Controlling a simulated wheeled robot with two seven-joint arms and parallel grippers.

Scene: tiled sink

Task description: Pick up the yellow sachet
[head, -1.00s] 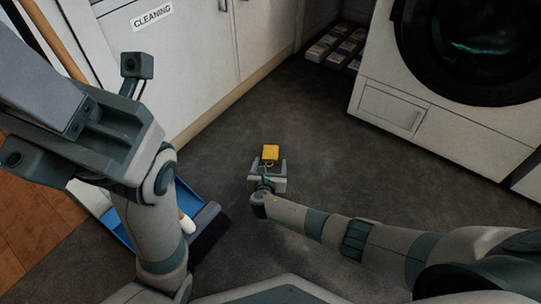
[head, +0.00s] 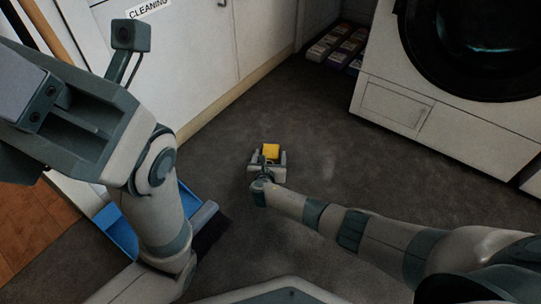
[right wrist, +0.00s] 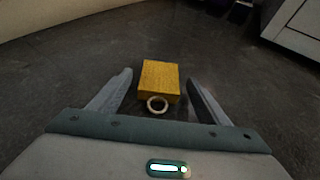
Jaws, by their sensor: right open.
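The yellow sachet (head: 271,151) lies on the dark floor near the middle of the head view. It looks like a small yellow block in the right wrist view (right wrist: 159,80), with a pale ring (right wrist: 157,104) at its near side. My right gripper (head: 268,157) is low over the floor, its open fingers pointing at the sachet. In the right wrist view the fingers (right wrist: 160,78) stand on either side of the sachet's near part, with gaps on both sides. My left arm comes in at the left of the head view; its fingers are not visible.
A blue dustpan (head: 119,236) and a dark brush (head: 209,232) lie at the lower left, behind my left arm. White cabinets (head: 200,60) line the left. A washing machine (head: 440,100) stands at the right, with several boxes (head: 335,45) beside it. The floor around the sachet is clear.

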